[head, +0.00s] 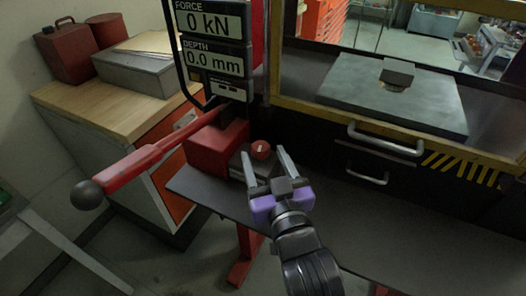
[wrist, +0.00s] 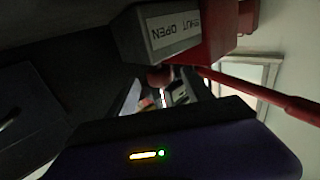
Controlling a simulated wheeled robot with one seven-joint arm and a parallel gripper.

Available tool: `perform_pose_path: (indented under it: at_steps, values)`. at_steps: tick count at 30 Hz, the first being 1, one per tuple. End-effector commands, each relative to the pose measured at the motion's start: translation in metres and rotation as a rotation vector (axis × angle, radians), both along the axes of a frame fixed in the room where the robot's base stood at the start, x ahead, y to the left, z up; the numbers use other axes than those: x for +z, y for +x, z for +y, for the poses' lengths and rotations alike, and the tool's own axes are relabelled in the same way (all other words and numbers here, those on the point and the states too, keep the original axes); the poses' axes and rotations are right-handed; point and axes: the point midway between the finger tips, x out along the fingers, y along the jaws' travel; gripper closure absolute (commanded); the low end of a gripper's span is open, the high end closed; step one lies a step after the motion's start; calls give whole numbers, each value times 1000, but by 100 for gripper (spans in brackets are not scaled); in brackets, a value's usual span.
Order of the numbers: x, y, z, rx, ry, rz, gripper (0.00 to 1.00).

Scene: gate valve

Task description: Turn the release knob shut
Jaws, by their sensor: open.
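The release knob (head: 261,149) is a small red round knob with a pale mark on top. It sits at the right side of a red pump body (head: 213,150). My gripper (head: 263,160) is open, with its two fingers pointing toward the knob. The knob appears at or just beyond the fingertips; I cannot tell whether they touch it. In the wrist view the red knob (wrist: 160,77) shows between the fingers, partly hidden and dark. A grey block beside it carries a SHUT / OPEN label (wrist: 175,29). Which word the mark points to is unclear.
A long red lever (head: 150,155) with a black ball end reaches left from the pump. A display (head: 212,45) reads 0 kN and 0.0 mm above. A dark bench shelf (head: 400,225) runs below, and a drawer front with metal handles (head: 385,140) stands right.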

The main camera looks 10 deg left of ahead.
Motion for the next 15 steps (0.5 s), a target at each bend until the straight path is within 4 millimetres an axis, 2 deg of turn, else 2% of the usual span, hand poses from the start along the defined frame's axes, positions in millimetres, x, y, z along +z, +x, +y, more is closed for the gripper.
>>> perform_pose_path:
  at_steps: [6, 14, 15]
  values:
    - [0, 14, 5, 0, 0, 0, 41]
    - [0, 15, 6, 0, 0, -1, 41]
    - [0, 15, 6, 0, 0, -1, 48]
